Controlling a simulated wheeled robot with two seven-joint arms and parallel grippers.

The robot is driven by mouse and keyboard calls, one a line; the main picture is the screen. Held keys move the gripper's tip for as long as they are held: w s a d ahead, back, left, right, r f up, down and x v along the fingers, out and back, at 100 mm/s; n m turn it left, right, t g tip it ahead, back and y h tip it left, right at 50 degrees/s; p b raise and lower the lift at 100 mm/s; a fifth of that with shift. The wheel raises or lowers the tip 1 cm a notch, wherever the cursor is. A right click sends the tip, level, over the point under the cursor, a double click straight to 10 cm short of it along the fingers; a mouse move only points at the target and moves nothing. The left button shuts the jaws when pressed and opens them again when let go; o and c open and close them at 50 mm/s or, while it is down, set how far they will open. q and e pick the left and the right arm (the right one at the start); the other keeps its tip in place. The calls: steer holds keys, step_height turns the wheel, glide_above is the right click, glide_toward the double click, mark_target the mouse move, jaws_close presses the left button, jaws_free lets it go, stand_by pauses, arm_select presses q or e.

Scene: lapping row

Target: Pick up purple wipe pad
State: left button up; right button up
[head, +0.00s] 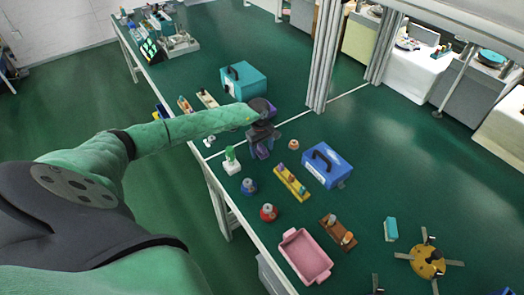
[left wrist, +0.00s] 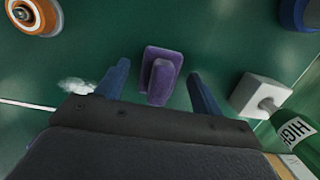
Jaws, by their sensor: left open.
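The purple wipe pad (left wrist: 162,76) lies on the green bench top in the left wrist view, with a raised grip along its middle. My left gripper (left wrist: 160,88) is open above it, one blue finger on each side, with gaps between the fingers and the pad. In the head view my left gripper (head: 262,152) points down at the bench and mostly hides the pad. I cannot tell whether the fingers touch the bench. My right gripper is not clearly visible.
A green bottle on a white block (head: 231,160) stands close beside the gripper. An orange-and-white round part (head: 293,144), blue case (head: 327,165), yellow rack (head: 291,183) and teal case (head: 244,82) are nearby. A pink tray (head: 305,256) sits at the near edge.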

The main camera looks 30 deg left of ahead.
arm_select(q)
steer(key=c, duration=1.1)
steer(key=shift+o, duration=0.2)
